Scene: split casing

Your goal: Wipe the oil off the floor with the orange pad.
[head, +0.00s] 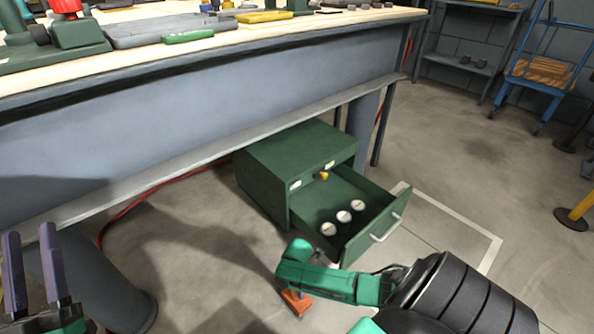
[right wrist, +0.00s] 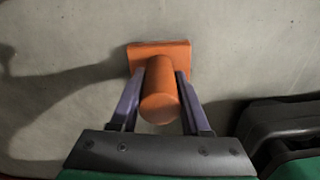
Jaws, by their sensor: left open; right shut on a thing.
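The orange pad (head: 296,302) is at the floor, below my right gripper (head: 290,284). In the right wrist view the pad has a flat block base (right wrist: 180,55) and a round upright handle (right wrist: 160,92). My right gripper's fingers (right wrist: 159,78) are closed on the handle, one on each side. The base looks to be on or very near the floor (head: 200,270); I cannot tell if it touches. I cannot make out oil; the dark patches on the floor look like shadows. My left gripper (head: 31,238) is open and empty at the lower left, away from the pad.
A green cabinet (head: 265,165) stands under the workbench (head: 200,90), its drawer (head: 385,228) pulled out with several round white-topped things in it. A red cable (head: 130,205) runs along the floor. A yellow post (head: 580,208) stands at right.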

